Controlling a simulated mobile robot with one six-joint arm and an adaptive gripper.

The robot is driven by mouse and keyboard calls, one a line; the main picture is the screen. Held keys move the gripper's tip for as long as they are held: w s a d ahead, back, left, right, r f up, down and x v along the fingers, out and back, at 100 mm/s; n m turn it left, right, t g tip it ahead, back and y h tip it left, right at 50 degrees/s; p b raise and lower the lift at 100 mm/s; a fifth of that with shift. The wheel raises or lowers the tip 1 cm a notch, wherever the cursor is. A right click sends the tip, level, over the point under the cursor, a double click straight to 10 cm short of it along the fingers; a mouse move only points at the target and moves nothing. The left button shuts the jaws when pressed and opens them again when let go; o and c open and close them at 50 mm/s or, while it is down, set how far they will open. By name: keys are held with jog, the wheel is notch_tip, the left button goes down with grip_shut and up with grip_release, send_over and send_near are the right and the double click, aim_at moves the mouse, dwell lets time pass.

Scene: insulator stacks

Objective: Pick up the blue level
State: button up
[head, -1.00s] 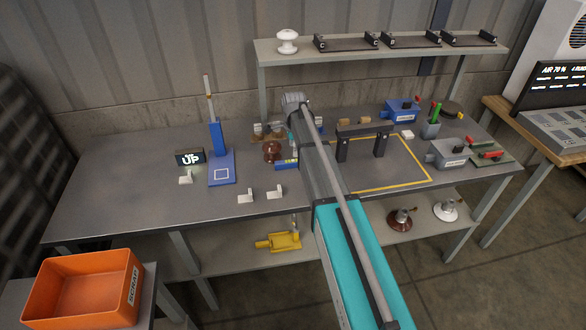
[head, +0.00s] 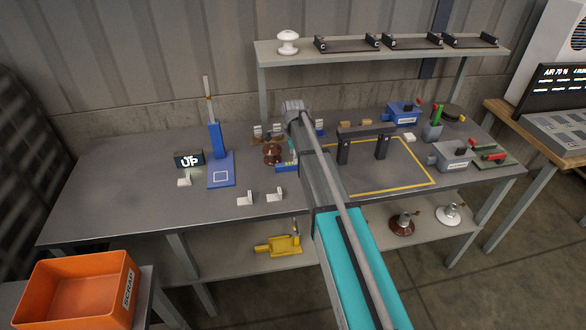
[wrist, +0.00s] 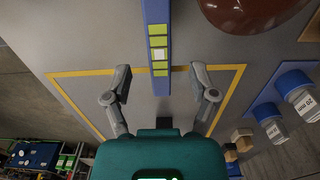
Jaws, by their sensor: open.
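The blue level (wrist: 156,30) is a long blue bar with several yellow-green windows and one white one. In the wrist view it runs from the top edge down between my gripper's fingers. My gripper (wrist: 160,76) is open, with one finger on each side of the level and a gap to each. In the head view, part of the level (head: 284,168) shows just left of my arm, which hides the rest of it and most of my gripper.
A brown insulator disc (head: 272,153) lies close to the level. White brackets (head: 245,198), a blue stand (head: 221,172) and an orange scrap bin (head: 75,292) are left. A dark handle frame (head: 363,143) is right.

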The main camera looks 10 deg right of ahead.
aim_at(293, 166)
jog(key=shift+a+f+b, duration=0.1)
jog(key=shift+f+b, duration=1.75)
jog(key=shift+f, duration=0.3)
jog(key=shift+c, duration=0.2)
grip_shut()
